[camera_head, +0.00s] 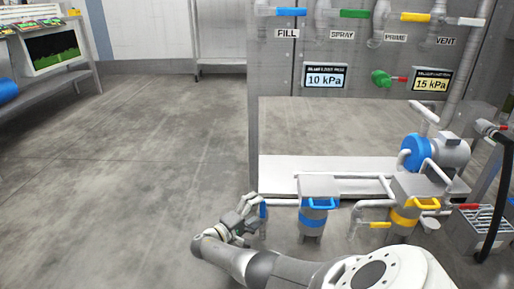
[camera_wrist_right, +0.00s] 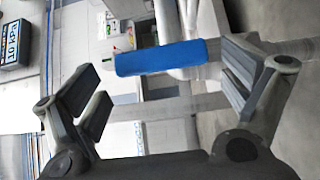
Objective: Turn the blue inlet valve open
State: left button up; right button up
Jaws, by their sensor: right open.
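The blue inlet valve's handle (camera_head: 263,209) is a short blue lever on the grey pipe left of the blue-banded filter housing (camera_head: 313,218). In the head view it stands close to upright. My right gripper (camera_head: 246,210) is just left of it, fingers towards it. In the right wrist view the blue handle (camera_wrist_right: 162,57) lies across the gap between the fingertips of my right gripper (camera_wrist_right: 165,82). The fingers are spread, with visible room on the left side; whether the right finger touches the handle I cannot tell. My left gripper is not in view.
A yellow-banded housing (camera_head: 405,214) with a yellow lever (camera_head: 377,225) stands to the right. A white ledge (camera_head: 300,168) runs behind. The upper panel has a blue FILL lever (camera_head: 290,12) and pressure displays, one (camera_head: 325,79) reading 10 kPa. The floor at left is clear.

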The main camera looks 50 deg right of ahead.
jog(key=shift+a+f, duration=0.1)
jog(key=w+a, duration=0.1)
jog(key=a, duration=1)
jog(key=shift+w+a, duration=0.2)
jog(key=shift+a, duration=0.2)
